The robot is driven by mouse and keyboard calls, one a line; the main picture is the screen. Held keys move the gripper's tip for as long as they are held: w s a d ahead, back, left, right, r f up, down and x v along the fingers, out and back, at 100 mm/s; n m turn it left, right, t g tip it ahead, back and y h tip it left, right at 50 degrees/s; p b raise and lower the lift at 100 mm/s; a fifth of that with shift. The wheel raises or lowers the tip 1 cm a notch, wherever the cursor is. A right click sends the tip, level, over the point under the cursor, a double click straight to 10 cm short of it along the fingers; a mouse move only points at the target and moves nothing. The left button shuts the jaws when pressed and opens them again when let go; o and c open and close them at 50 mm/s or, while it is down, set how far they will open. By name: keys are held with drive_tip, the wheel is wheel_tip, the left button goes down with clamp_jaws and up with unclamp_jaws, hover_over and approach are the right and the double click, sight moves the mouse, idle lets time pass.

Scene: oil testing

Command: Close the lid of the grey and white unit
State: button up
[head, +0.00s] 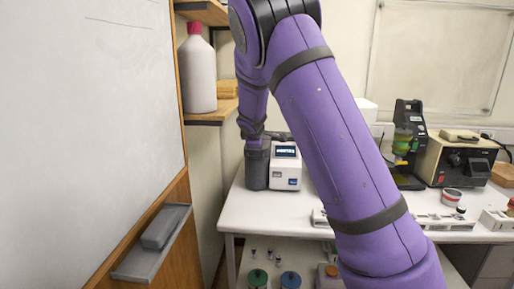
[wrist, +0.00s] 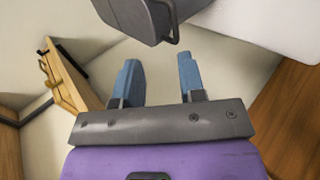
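The grey and white unit (head: 287,168) stands on the white bench in the head view, with a small dark screen on its white front. A grey part with a thin loop handle (wrist: 168,22) shows at the top of the wrist view; it looks like the unit's lid. Whether it is raised is hard to tell. My gripper (wrist: 157,65) is open and empty in the wrist view, its two blue fingers apart. The fingertips are just short of the grey part, with a visible gap. In the head view my arm hides the unit's left side, and my fingers cannot be made out.
The white bench (head: 262,208) carries a black instrument (head: 408,125) and a beige box-shaped device (head: 455,160) to the right. A whiteboard (head: 85,110) and shelves with a white bottle (head: 198,72) stand on the left. Jars sit on the lower shelf.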

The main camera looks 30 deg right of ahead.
drive_tip(key=shift+v, duration=1.7)
drive_tip(key=shift+s, duration=0.1)
drive_tip(key=s+a+r+m+g+y, duration=0.15)
drive_tip(key=s+r+m, duration=0.3)
drive_tip(key=s, duration=0.65)
drive_tip(key=s+a+r+m+y, duration=0.25)
drive_tip(key=s+r, duration=0.25)
drive_tip(key=s, duration=0.7)
drive_tip(key=s+a+m, duration=0.2)
drive_tip(key=s+a, duration=0.1)
drive_tip(key=s, duration=0.8)
drive_tip(key=s+a+m+g+y, duration=0.1)
drive_tip(key=s+a, duration=0.3)
drive_tip(key=s, duration=0.7)
drive_tip(key=shift+s+a+r+m, duration=0.3)
drive_tip(key=shift+s+r+m, duration=0.1)
drive_tip(key=shift+m, duration=0.2)
